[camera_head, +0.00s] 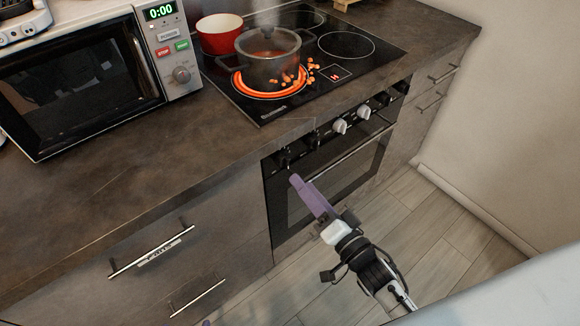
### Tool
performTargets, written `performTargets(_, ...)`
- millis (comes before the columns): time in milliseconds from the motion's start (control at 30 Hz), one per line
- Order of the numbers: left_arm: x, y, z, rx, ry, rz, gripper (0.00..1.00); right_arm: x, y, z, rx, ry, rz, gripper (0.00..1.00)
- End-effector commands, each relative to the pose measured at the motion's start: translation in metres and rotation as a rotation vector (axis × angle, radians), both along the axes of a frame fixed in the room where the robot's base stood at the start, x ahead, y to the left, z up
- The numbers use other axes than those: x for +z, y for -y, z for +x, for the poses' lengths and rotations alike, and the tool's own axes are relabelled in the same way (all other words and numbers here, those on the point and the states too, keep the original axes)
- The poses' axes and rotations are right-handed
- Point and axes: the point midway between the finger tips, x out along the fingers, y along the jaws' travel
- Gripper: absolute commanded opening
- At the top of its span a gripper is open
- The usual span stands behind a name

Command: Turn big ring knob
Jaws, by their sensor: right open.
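The oven's control panel has a row of knobs below the cooktop. Two pale knobs (352,119) stand out near the middle, and a dark knob (283,160) sits at the left end. I cannot tell which one is the big ring knob. A large burner ring (255,92) glows orange under a dark pot. My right gripper (295,181) has purple fingers and is open and empty. Its tips appear just below the left-end knob in the picture; contact cannot be made out. Only a purple sliver, probably my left gripper (206,323), shows at the bottom edge.
A lidded pot (268,58) stands on the glowing ring, with orange bits beside it. A red pot (220,34) is behind it. A microwave (90,75) stands on the counter at left. Drawer handles (152,251) stick out at lower left. The floor (450,245) at right is clear.

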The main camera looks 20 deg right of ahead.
Motion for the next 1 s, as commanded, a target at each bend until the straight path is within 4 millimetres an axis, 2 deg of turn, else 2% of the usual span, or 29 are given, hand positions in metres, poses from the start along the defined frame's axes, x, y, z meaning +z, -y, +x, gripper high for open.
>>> performTargets(33, -0.001, 0.000, -0.001, 0.000, -0.003, 0.001, 0.66, 0.001, -0.002, 0.011, -0.001, 0.004, 0.002, 0.47)
performTargets(200, -0.004, 0.000, -0.004, 0.000, -0.008, 0.001, 0.66, 0.001, -0.010, 0.042, -0.001, 0.002, 0.001, 0.47)
performTargets(400, -0.005, -0.001, -0.004, 0.001, -0.010, 0.002, 0.66, 0.000, -0.016, 0.067, -0.001, 0.000, 0.001, 0.47)
performTargets(800, -0.006, -0.001, -0.004, 0.000, -0.011, 0.003, 0.66, 0.000, -0.017, 0.074, -0.001, -0.001, 0.000, 0.47)
performTargets(1000, -0.006, -0.001, -0.004, 0.000, -0.010, 0.003, 0.66, 0.000, -0.017, 0.074, -0.001, -0.001, 0.000, 0.13)
